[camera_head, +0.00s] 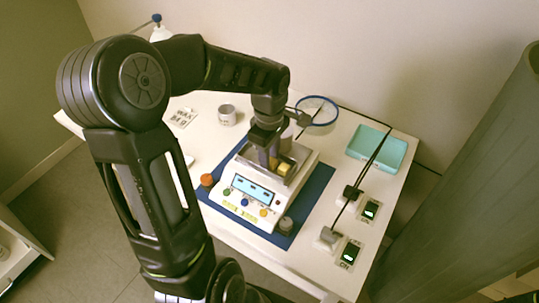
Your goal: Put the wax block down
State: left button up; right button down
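The wax block appears to be the small yellow block (284,169) at the pan of the white scale (248,199), which has a lit display and coloured buttons. My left gripper (268,160) points down over the pan, its fingers beside the yellow block. The gripper and arm partly hide the pan. I cannot tell whether the fingers grip the block, or whether it rests on the pan or hangs just above it. My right gripper is not in view.
The scale stands on a blue mat (318,184) on a white table. A grey cup (227,115) is behind, left of the scale. A blue ring (331,106) is at the back and a teal tray (377,148) at the right. Two small devices with displays (370,209) (349,252) stand at the right.

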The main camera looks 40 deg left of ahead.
pick_arm(q)
jog(key=shift+r, duration=0.1)
notch_tip(320, 180, up, 12)
dwell(0.7)
dwell(0.8)
